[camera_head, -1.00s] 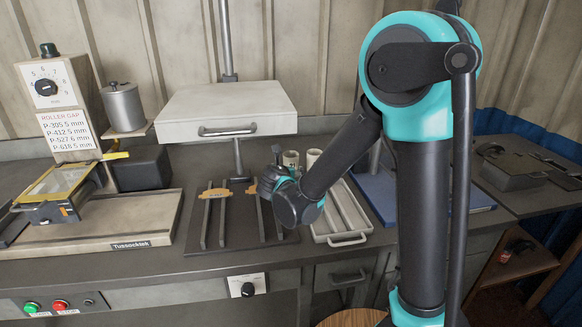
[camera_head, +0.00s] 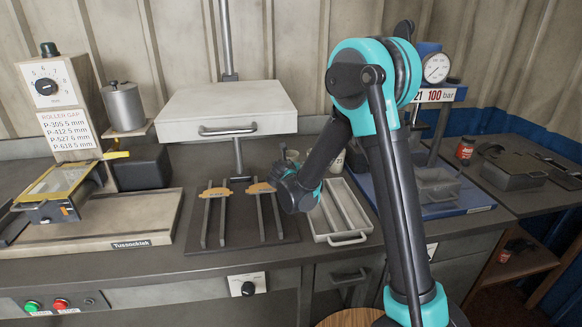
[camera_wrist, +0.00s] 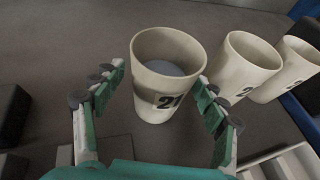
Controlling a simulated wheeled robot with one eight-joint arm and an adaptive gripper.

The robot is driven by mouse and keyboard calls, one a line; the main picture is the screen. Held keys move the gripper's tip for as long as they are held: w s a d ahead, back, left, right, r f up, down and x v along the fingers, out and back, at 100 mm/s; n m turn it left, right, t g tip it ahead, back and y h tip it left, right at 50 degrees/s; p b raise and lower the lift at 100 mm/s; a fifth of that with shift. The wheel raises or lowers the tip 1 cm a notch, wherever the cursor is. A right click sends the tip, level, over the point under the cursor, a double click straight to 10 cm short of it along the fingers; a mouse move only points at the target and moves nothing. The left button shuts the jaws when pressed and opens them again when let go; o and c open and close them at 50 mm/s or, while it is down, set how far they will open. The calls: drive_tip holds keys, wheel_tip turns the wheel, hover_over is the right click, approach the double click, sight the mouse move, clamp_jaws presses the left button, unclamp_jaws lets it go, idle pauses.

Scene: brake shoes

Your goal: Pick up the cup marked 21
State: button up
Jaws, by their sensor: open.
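The cup marked 21 (camera_wrist: 150,104) is a cream, open-topped cup standing upright in the wrist view, with a grey area inside it. My gripper (camera_wrist: 160,84) is open, with one teal finger on each side of this cup. Small gaps seem to show between the fingers and the cup; I cannot tell whether either touches. In the head view my gripper (camera_head: 278,166) is low over the bench and hides much of the cups there.
Two more cream cups, a middle one (camera_wrist: 239,72) and a far-right one (camera_wrist: 287,75), stand to the right, their numbers partly readable. A metal tray (camera_head: 347,238) lies near my gripper. A dark plate with rails (camera_head: 205,243) lies left.

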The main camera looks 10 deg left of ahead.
drive_tip(key=shift+c, duration=0.2)
drive_tip(key=c, duration=1.3)
drive_tip(key=shift+c, duration=0.2)
drive_tip(key=shift+r, duration=0.2)
